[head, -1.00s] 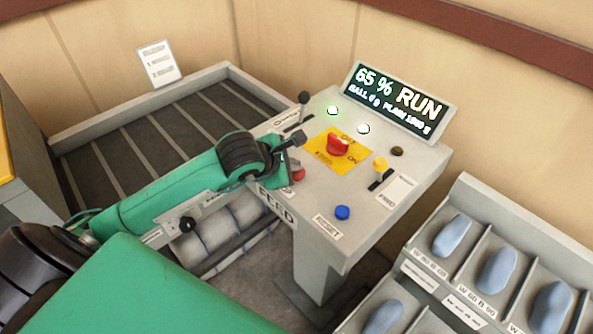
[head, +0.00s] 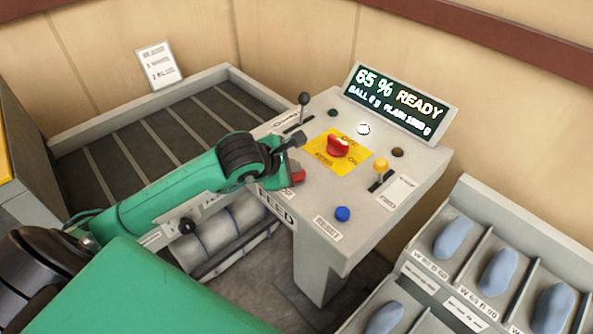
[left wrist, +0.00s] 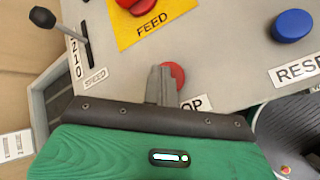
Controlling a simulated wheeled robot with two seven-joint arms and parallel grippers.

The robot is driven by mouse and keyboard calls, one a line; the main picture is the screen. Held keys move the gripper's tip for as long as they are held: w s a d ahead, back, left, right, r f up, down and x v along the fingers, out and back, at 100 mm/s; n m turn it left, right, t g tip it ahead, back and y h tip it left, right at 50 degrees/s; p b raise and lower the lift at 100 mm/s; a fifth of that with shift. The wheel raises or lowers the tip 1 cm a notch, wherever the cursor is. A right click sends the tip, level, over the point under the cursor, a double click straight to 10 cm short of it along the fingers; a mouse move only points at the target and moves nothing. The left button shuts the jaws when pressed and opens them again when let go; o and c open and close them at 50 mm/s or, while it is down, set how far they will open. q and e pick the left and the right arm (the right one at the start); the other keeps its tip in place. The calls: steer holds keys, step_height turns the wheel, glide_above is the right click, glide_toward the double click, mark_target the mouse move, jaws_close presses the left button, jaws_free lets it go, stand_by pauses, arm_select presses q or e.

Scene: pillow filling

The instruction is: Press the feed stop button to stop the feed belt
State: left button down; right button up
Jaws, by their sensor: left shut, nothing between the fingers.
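The red stop button (left wrist: 174,75) sits on the grey console near its front edge, beside a label ending in "OP". My left gripper (left wrist: 160,90) is shut and empty, its fingertips over the button and hiding part of it. In the head view the stop button (head: 298,177) shows just beside my left gripper (head: 294,143). I cannot tell whether the fingertips touch it. The display (head: 402,103) reads "65 % READY". My right gripper is not in view.
The console (head: 330,240) also carries a red knob (head: 337,146) on a yellow plate, a blue reset button (head: 342,214), a yellow slider (head: 380,164) and a black speed lever (head: 304,98). A tray (head: 460,180) of blue-grey pieces stands at right.

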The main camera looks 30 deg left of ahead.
arm_select(q)
steer(key=shift+r, duration=0.7)
steer(key=shift+r+p, duration=1.25)
steer(key=shift+r, duration=1.3)
